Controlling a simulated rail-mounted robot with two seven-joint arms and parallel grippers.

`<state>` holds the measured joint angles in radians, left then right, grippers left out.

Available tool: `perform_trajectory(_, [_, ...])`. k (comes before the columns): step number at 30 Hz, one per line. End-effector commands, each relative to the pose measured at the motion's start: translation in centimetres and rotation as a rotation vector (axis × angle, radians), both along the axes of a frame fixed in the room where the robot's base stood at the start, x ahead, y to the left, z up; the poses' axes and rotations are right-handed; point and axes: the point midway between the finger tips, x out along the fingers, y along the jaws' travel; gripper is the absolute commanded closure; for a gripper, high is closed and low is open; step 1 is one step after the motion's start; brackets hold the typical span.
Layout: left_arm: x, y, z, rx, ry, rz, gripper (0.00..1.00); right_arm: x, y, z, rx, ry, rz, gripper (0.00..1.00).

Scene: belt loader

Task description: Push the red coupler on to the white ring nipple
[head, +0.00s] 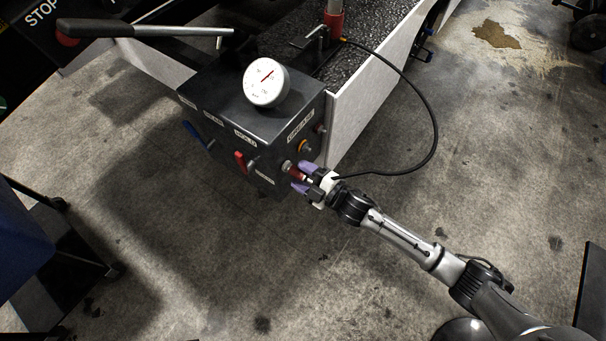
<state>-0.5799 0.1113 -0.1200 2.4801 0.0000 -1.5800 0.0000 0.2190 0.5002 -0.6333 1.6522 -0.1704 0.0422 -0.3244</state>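My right gripper (304,178) reaches in from the lower right to the front of a dark box. Its purple fingertips lie on either side of the red coupler (296,173), and it appears shut on it. A black hose (436,135) loops from the back of the bench down to the gripper. The coupler points up and left at the white ring nipple (287,165) on the box face. The two look in line and very close; I cannot tell whether the coupler is seated. My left gripper is not in view.
The dark box (222,98) carries a round gauge (266,83), a red lever (240,161) and a blue lever (193,131). An orange-ringed fitting (304,147) and a red one (319,129) sit above right. A long black handle (140,29) extends over the box's back left. The floor below is clear.

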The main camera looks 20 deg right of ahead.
Motion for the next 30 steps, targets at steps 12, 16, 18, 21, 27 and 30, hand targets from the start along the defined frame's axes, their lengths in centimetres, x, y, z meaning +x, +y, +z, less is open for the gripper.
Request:
perform_trajectory(12, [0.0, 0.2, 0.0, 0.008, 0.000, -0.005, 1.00, -0.1, 0.0, 0.0, -0.001, 0.001, 0.000, 0.40])
perform_trajectory(16, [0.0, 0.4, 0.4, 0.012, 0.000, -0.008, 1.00, -0.8, -0.5, 0.0, -0.001, 0.003, -0.001, 0.40])
perform_trajectory(18, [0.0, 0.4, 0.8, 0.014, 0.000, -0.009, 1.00, -1.6, -1.1, 0.0, -0.001, 0.005, -0.001, 0.40])
perform_trajectory(21, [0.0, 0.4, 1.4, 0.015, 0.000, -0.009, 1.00, -3.1, -2.1, 0.1, -0.001, 0.005, 0.000, 0.40])
perform_trajectory(27, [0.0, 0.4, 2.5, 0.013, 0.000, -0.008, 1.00, -6.4, -4.5, 0.1, -0.001, 0.005, 0.000, 0.40])
perform_trajectory(30, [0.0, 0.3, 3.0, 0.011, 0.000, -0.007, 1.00, -7.9, -5.5, 0.1, -0.001, 0.005, 0.000, 0.40])
